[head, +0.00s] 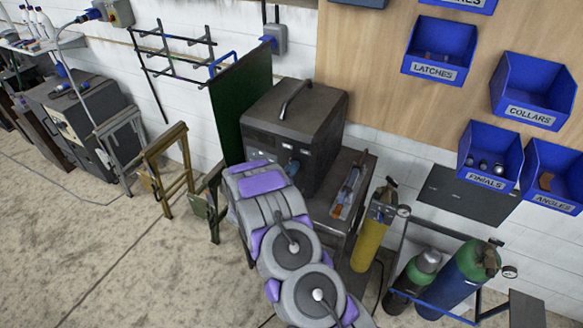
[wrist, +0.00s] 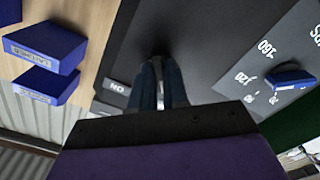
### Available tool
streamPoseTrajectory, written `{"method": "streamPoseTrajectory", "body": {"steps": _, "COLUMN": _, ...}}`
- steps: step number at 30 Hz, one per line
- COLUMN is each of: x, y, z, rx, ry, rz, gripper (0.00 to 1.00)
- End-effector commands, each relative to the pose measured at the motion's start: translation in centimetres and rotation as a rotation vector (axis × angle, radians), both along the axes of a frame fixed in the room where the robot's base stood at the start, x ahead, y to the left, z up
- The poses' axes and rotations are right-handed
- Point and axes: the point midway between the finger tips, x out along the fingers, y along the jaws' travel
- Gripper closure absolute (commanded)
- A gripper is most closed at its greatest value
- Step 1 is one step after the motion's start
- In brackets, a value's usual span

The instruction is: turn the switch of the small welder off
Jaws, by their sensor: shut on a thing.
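The small welder (head: 296,122) is a dark brown box with a top handle, standing on a cart against the wall. In the wrist view its dark front panel (wrist: 215,35) fills the upper middle. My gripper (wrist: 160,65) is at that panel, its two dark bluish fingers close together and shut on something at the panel. The switch itself is hidden between and behind the fingertips. An upside-down ON label (wrist: 117,87) shows just left of the fingers. A dial with upside-down numbers and a blue knob (wrist: 291,80) is to the right.
The cart (head: 350,170) carries a tool on its right side. Gas cylinders (head: 455,280) stand to the right. A dark green screen (head: 232,110) is close on the welder's left. Blue bins (head: 440,50) hang above right.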

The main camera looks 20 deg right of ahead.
Motion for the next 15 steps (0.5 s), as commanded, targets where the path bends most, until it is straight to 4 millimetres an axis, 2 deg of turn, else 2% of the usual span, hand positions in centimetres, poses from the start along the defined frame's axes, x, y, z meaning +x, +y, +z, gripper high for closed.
{"method": "streamPoseTrajectory", "body": {"steps": 10, "x": 0.36, "y": 0.28, "z": 0.30, "rx": -0.005, "ry": -0.004, "rz": 0.009, "gripper": 1.00}}
{"method": "streamPoseTrajectory", "body": {"steps": 11, "x": 0.36, "y": 0.28, "z": 0.30, "rx": -0.005, "ry": -0.004, "rz": 0.009, "gripper": 0.84}}
{"method": "streamPoseTrajectory", "body": {"steps": 15, "x": 0.25, "y": 0.22, "z": 0.23, "rx": -0.003, "ry": -0.003, "rz": 0.007, "gripper": 0.70}}
